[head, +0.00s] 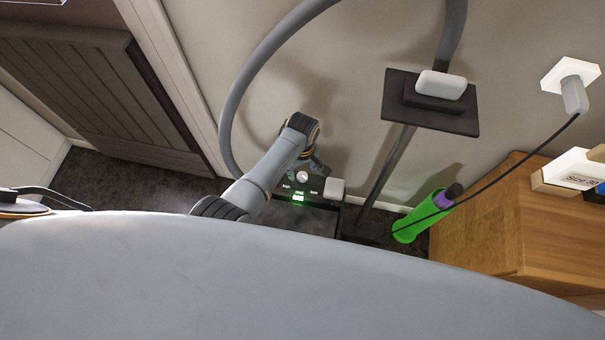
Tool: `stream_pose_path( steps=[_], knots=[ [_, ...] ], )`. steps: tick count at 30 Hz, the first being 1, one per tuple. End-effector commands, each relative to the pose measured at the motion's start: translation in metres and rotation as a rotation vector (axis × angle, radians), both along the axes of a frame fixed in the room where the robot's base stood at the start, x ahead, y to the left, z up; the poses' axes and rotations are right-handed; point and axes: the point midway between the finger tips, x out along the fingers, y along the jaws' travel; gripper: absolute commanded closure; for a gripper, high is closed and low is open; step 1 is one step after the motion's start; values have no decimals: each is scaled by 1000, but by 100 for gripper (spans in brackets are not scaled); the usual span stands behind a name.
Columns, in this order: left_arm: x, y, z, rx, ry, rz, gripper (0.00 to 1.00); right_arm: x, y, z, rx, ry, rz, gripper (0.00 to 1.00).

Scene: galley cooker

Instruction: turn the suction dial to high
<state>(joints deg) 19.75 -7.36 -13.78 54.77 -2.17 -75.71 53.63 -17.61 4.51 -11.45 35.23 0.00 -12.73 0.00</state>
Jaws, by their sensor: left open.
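The suction dial (302,176) is a small pale round knob on the dark top panel of a black floor unit (322,203), in the middle of the head view. Small white labels sit around it, too small to read, with a green light (298,197) just below. I cannot tell which setting the dial points to. My left gripper (316,167) is open just above and to the right of the dial, its fingers pointing down toward the panel. It is partly hidden by its own wrist, and I cannot tell whether it touches the dial. My right gripper is not in view.
A grey hose (242,82) arches over my left arm. A pole with a dark plate (430,104) stands right of the unit. A green cylinder (420,218), a wooden cabinet (490,225) and a black cable (515,162) from a wall plug lie further right.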

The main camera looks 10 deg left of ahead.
Motion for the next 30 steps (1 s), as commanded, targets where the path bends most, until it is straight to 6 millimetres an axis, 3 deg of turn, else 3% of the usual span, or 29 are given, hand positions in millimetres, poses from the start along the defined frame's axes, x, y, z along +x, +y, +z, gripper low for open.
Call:
stream_pose_path(
  steps=[1,6,17,18,26,30],
  knots=[
    [0,0,-11,1,1,0,44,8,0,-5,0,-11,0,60],
    [0,0,-29,1,1,0,44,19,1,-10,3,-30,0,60],
    [0,0,-33,-1,-1,0,44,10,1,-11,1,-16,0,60],
    [0,0,-33,-1,-1,0,46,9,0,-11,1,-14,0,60],
    [0,0,-33,-1,-1,0,98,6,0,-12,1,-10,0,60],
    [0,-1,-33,-1,-1,-3,98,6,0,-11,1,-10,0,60]
  ],
)
